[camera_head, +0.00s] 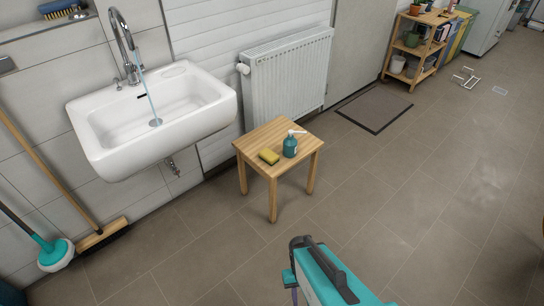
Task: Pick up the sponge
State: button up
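The sponge (268,156) is a small yellow block with a darker side. It lies flat on the top of a light wooden stool (256,137), near the stool's left front part. A teal pump bottle (290,147) with a white nozzle stands upright just to its right, with a small gap between them. I cannot make out my gripper or its fingertips in this view. Nothing is touching the sponge from above.
A white sink (205,112) with running water hangs left of the stool, and a white radiator (288,75) is behind it. A broom (103,235) and a teal mop (56,255) lean at the left. A teal and dark body with a handle fills the bottom centre.

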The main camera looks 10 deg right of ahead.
aim_at(270, 158)
jog(key=u, duration=0.05)
jog(key=i, duration=0.95)
jog(key=z, duration=0.2)
jog(key=k, duration=0.2)
jog(key=u, duration=3.05)
